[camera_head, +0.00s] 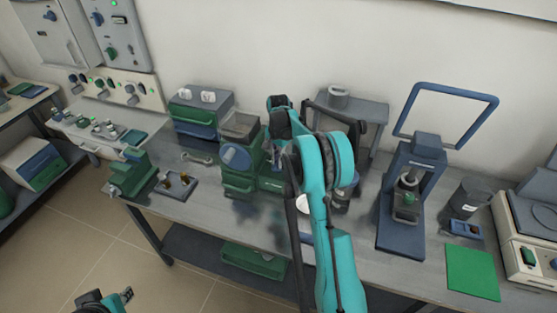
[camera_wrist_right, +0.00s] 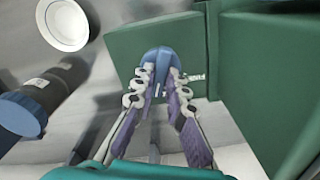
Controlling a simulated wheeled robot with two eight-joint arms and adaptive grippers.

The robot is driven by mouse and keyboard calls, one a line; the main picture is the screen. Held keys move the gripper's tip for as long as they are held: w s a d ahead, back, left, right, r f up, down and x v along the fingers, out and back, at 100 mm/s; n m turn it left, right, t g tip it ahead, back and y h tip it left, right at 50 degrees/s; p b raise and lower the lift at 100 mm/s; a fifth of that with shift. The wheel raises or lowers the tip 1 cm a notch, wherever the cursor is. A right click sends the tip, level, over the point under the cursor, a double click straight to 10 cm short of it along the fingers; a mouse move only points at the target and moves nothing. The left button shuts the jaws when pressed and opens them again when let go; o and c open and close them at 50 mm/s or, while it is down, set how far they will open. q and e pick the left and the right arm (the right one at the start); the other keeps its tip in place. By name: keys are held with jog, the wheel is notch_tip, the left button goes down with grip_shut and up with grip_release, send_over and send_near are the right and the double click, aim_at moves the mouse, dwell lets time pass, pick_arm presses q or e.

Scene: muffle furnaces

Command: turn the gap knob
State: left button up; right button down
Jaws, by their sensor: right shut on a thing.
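In the right wrist view, a rounded blue knob (camera_wrist_right: 157,55) sits on the front of a green housing (camera_wrist_right: 122,42). My right gripper (camera_wrist_right: 158,78) is shut on this knob, with one finger on each side. In the head view, my right arm reaches across to a green machine (camera_head: 236,185) with a grey top and a round blue part. The arm hides the knob and the right fingertips there. My left gripper (camera_head: 122,296) is low at the left, away from the table; its opening is too small to judge.
A white bowl (camera_wrist_right: 62,22) and a dark cylinder with a blue end (camera_wrist_right: 28,105) are left of the gripper. A green vise-like device (camera_head: 132,175) stands at the table's left. A blue press (camera_head: 412,205) and green mat (camera_head: 472,272) are at the right.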

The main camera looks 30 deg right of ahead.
jog(key=shift+n, duration=2.2)
jog(key=c, duration=1.5)
grip_release()
jog(key=shift+c, duration=0.2)
notch_tip(320, 180, up, 12)
